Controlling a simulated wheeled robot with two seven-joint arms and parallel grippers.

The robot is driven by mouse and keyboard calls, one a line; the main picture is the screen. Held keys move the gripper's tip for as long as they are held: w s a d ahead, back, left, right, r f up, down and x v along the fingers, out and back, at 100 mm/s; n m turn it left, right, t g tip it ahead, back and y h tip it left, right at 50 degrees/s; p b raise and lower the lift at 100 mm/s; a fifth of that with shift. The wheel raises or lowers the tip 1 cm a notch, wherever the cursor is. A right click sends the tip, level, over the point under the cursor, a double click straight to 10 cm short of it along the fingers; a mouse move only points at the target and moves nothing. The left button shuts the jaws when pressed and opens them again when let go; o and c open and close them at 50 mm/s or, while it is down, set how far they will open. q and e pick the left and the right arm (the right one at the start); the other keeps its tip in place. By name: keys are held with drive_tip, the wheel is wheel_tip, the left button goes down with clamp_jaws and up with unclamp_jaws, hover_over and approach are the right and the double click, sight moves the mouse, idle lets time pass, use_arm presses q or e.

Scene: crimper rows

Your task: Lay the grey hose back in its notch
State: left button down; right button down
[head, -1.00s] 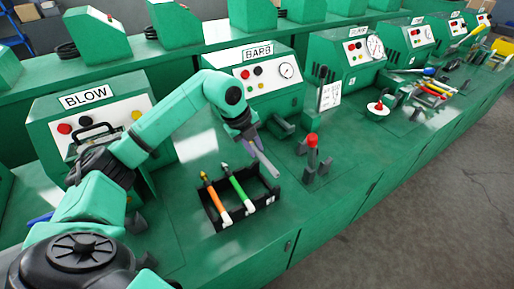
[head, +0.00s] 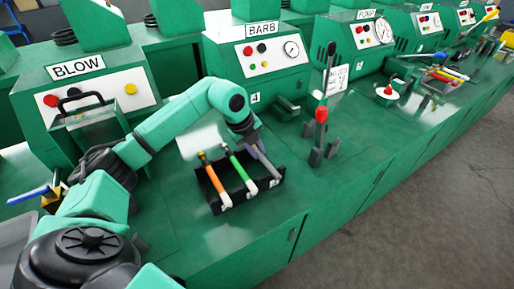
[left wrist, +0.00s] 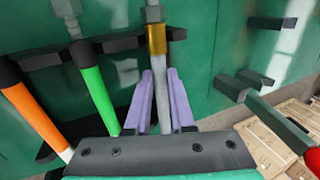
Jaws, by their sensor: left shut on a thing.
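The grey hose (left wrist: 172,88), with a brass fitting and a grey tip, is between the purple fingers of my left gripper (left wrist: 160,95), which is shut on it. In the head view my left gripper (head: 254,146) is at the right end of the black rack (head: 240,201), and the hose's pale front end (head: 273,173) shows there. The hose lines up with the rack's right-hand place; I cannot tell whether it rests in the notch or just above. The orange hose (head: 216,178) and green hose (head: 240,173) lie beside it in the rack. My right gripper is not in view.
A red-knobbed lever post (head: 321,115) stands right of the rack. The BARB machine (head: 262,65) is behind and the BLOW machine (head: 85,95) at left. The bench between rack and lever is clear.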

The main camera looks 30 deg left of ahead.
use_arm(q)
drive_tip(key=c, duration=0.7)
unclamp_jaws()
drive_tip(key=v, duration=1.4)
drive_tip(key=shift+r, duration=0.3)
drive_tip(key=shift+f, duration=0.1)
